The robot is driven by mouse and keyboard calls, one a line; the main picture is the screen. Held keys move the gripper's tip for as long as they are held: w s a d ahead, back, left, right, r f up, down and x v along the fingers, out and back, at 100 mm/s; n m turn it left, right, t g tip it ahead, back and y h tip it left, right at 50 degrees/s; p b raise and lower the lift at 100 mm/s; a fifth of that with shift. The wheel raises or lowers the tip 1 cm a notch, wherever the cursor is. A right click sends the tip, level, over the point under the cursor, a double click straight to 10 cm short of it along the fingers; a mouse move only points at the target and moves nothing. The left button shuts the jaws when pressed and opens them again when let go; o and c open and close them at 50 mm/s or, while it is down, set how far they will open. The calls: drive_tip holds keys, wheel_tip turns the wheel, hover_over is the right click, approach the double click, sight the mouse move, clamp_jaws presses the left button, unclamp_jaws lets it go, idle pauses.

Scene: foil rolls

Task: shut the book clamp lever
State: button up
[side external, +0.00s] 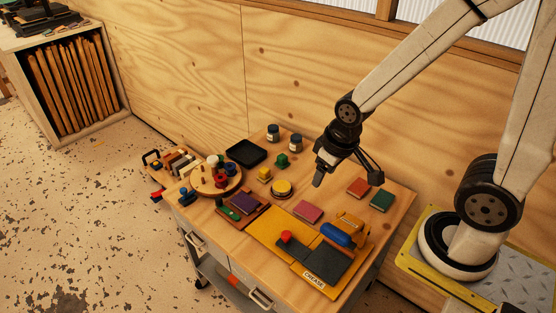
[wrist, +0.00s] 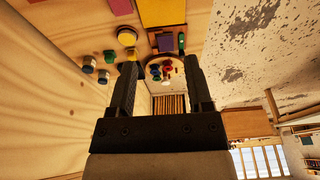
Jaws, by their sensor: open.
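My gripper (side external: 346,172) is open and empty, held above the back right part of the bench. In the wrist view its two fingers (wrist: 160,82) stand wide apart with nothing between them.
A round wooden tray (side external: 205,187) with coloured spools lies between the blocks and my gripper. A black tray (side external: 246,152), jars (side external: 295,142), a yellow disc (side external: 282,188) and a crease board (side external: 268,232) with a blue roller (side external: 336,235) crowd the bench top (side external: 395,200).

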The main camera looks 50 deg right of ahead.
drive_tip(key=shift+w+d, duration=0.15)
drive_tip(key=shift+w, duration=0.3)
drive_tip(key=c, duration=0.7)
drive_tip(key=w+d+f, duration=0.1)
drive_tip(key=w, duration=0.2)
drive_tip(key=w+f+m+t, duration=0.1)
drive_tip(key=w, duration=0.2)
drive_tip(key=w+d+f+t, duration=0.1)
drive_tip(key=w, duration=0.2)
drive_tip(key=shift+w+d+m+h, duration=0.3)
drive_tip(key=shift+w+h, duration=0.1)
clamp_jaws()
drive_tip(key=w+f+m+t+y, duration=0.2)
drive_tip(key=w+f+y, duration=0.1)
drive_tip(key=w+f, duration=1.1)
drive_tip(key=shift+d+f+m+y, duration=0.3)
drive_tip(key=shift+f+y, duration=0.1)
drive_tip(key=shift+f, duration=0.7)
